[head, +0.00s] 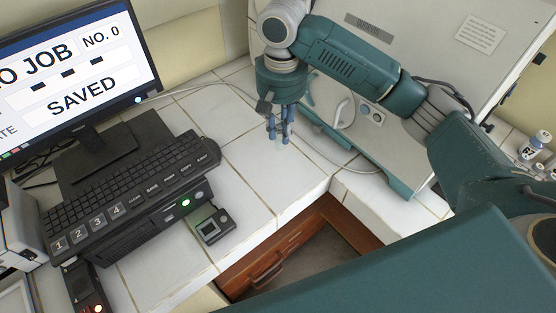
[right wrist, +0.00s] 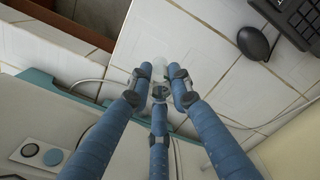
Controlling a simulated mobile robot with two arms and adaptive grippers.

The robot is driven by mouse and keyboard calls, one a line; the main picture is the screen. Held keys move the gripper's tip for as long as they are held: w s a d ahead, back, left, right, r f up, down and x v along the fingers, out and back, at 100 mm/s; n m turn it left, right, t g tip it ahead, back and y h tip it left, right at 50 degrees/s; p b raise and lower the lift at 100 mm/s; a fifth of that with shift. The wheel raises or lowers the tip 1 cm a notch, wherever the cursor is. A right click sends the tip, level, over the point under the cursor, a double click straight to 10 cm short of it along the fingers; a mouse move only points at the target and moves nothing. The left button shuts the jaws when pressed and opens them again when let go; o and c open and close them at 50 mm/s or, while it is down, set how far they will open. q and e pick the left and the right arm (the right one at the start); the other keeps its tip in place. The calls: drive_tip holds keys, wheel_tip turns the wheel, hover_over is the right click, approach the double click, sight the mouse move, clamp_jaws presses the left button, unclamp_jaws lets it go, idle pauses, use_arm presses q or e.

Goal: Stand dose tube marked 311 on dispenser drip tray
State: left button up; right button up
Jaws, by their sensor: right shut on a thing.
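My right gripper (head: 280,138) points down over the white tiled counter, in front of the big pale cabinet with teal trim. In the right wrist view its blue fingers (right wrist: 160,88) are closed around a small clear, tube-like thing (right wrist: 161,70), mostly hidden between the fingertips. No number on it can be read, so I cannot tell if it is tube 311. In the head view the held thing is too small to make out. I cannot identify the dispenser drip tray with certainty. My left gripper is not in view.
A monitor (head: 75,70), black keyboard (head: 130,190) and small dark device (head: 211,227) stand on the left. The pale cabinet (head: 345,85) stands behind my right arm. Small bottles (head: 535,145) stand at far right. Tiles (head: 240,165) between keyboard and gripper are clear.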

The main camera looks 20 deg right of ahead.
sight(281, 142)
wheel_tip(281, 142, down, 5)
drive_tip(key=shift+d+r+p, duration=0.1)
drive_tip(key=shift+p, duration=0.25)
wheel_tip(281, 142, down, 8)
drive_tip(key=shift+w+p, duration=0.15)
drive_tip(key=shift+p, duration=0.5)
drive_tip(key=shift+f, duration=0.25)
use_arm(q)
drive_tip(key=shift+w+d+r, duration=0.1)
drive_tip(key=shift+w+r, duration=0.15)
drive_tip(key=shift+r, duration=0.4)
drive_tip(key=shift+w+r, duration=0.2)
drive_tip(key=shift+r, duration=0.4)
use_arm(e)
drive_tip(key=shift+f, duration=0.1)
drive_tip(key=o, duration=0.8)
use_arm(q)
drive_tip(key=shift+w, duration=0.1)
